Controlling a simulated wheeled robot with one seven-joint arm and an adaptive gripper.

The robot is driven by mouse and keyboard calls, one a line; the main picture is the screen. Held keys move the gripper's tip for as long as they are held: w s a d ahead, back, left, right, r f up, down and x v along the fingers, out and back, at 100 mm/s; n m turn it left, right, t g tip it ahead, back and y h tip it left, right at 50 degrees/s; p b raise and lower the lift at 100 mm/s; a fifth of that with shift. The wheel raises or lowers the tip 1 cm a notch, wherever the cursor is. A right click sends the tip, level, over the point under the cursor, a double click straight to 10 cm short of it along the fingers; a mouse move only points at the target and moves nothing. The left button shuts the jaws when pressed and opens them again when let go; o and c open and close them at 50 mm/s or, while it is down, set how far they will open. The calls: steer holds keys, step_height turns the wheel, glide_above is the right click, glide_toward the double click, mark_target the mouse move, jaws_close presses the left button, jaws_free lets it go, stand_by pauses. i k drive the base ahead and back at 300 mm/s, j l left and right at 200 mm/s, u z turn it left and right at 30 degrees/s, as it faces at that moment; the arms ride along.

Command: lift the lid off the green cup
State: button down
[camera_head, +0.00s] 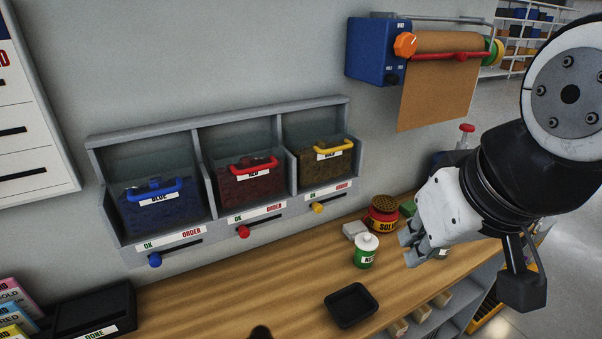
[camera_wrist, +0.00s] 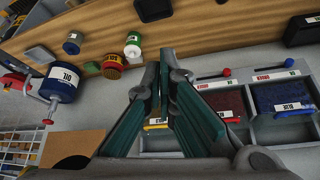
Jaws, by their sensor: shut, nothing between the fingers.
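The green cup (camera_head: 364,259) stands upright on the wooden bench, with a white lid (camera_head: 366,241) on top and a white label on its front. It also shows in the wrist view as the green cup (camera_wrist: 132,52) with its white lid (camera_wrist: 134,38), left of the fingers. My gripper (camera_head: 408,248) is to the right of the cup in the head view, apart from it. In the wrist view my gripper (camera_wrist: 166,56) has its fingertips together, with nothing held.
A red pot with a perforated top (camera_head: 383,214) and a small pale block (camera_head: 354,229) stand behind the cup. A black tray (camera_head: 351,305) lies in front. Three labelled bins hang on the wall, including the yellow-handled one (camera_head: 325,168). A blue oil can (camera_wrist: 62,83) stands farther along.

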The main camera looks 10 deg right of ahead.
mark_target(366, 242)
steer(key=i+l+u, duration=0.2)
steer(key=l+u, duration=0.3)
steer(key=l, duration=0.6)
steer(key=l+u, duration=0.5)
steer(key=l, duration=0.6)
steer(key=k, duration=0.05)
